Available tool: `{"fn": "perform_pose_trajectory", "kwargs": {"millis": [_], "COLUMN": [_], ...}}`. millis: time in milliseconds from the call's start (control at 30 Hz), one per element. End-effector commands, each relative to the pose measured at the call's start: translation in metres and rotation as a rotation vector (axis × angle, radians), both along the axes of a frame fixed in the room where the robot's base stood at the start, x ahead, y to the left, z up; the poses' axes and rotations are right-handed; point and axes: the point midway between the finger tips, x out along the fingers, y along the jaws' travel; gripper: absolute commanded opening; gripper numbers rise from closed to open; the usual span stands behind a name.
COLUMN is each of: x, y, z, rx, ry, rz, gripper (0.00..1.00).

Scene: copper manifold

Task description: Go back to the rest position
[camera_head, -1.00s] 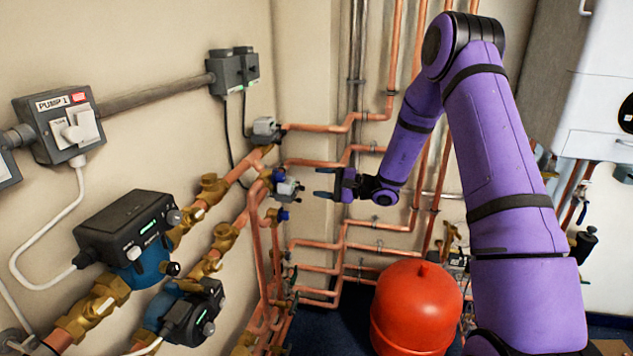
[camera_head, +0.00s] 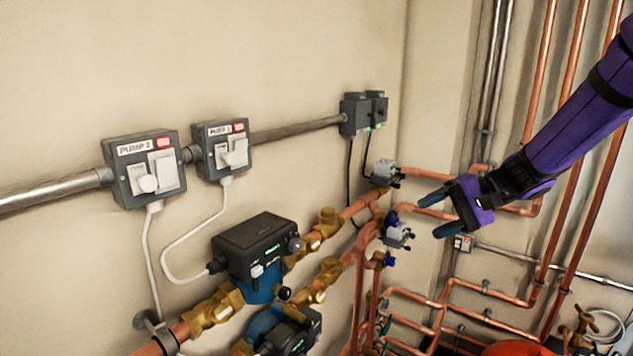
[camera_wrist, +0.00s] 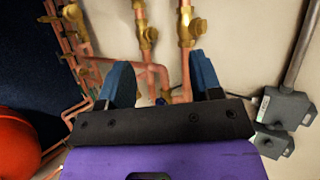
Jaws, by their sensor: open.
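My gripper (camera_head: 440,214) is at the end of my purple arm, right of the middle in the head view. Its two blue fingers are apart with nothing between them. They point left toward a grey valve actuator (camera_head: 397,236) on the copper pipes, with a small gap in the picture. A second grey actuator (camera_head: 384,172) sits just above. In the wrist view, the open fingers of my gripper (camera_wrist: 160,88) frame copper pipes and brass fittings (camera_wrist: 146,36).
The PUMP 2 switch box (camera_head: 148,170) and a second switch box (camera_head: 223,150) are on the left wall. A black pump (camera_head: 256,246) stands below them. Copper pipes (camera_head: 520,295) run along the right wall. A red tank (camera_head: 516,349) is at the bottom edge.

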Motion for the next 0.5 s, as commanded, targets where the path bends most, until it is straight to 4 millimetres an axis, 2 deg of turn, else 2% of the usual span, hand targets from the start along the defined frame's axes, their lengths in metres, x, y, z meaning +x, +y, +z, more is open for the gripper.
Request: {"fn": "perform_pose_trajectory", "kwargs": {"millis": [33, 233, 500], "x": [-0.015, -0.069, -0.137], "y": [0.003, 0.004, -0.008], "z": [0.009, 0.030, 0.051], "rx": [-0.050, -0.251, -0.525], "ry": [-0.013, -0.043, -0.123], "rz": [0.024, 0.099, 0.147], "gripper": [0.59, 0.59, 0.59]}}
